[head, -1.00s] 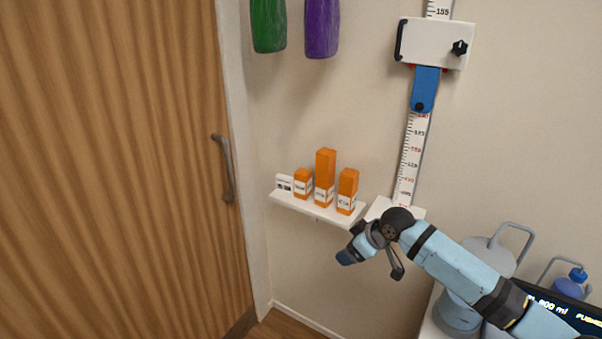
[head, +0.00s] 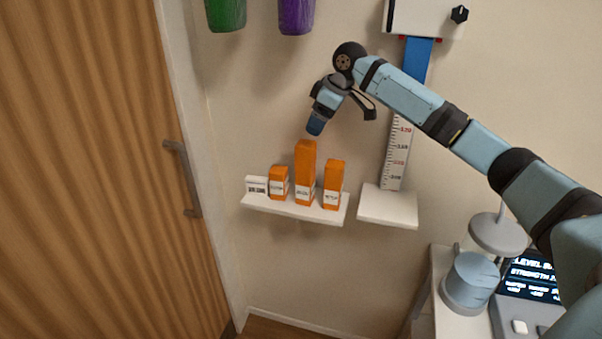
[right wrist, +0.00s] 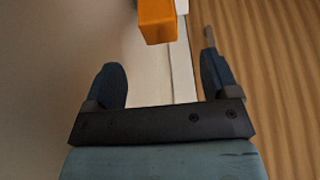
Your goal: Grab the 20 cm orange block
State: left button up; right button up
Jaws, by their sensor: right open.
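Three orange blocks of different heights stand upright on a white wall shelf (head: 290,207): a short one (head: 279,184) at left, the tallest (head: 305,172) in the middle and a medium one (head: 333,185) at right. Each has a white label, too small to read here. My right gripper (head: 314,126) is just above the tallest block's top, apart from it and empty. In the right wrist view the open fingers (right wrist: 162,72) have an orange block's end (right wrist: 157,22) ahead, beyond the fingertips; it looks like the tallest one. My left gripper is out of view.
A small white card (head: 256,185) stands at the shelf's left end. Right of the shelf is a height scale (head: 397,155) with a white platform (head: 388,206). A wooden door (head: 95,170) is at left; green (head: 226,12) and purple (head: 296,14) objects hang above.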

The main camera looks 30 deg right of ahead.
aim_at(309, 144)
jog(key=x, duration=0.5)
jog(key=shift+w+f, duration=0.15)
jog(key=shift+f, duration=0.05)
jog(key=shift+p+x, duration=0.65)
jog(key=shift+x, duration=2.05)
jog(key=shift+d, duration=0.15)
jog(key=shift+c, duration=0.5)
grip_shut()
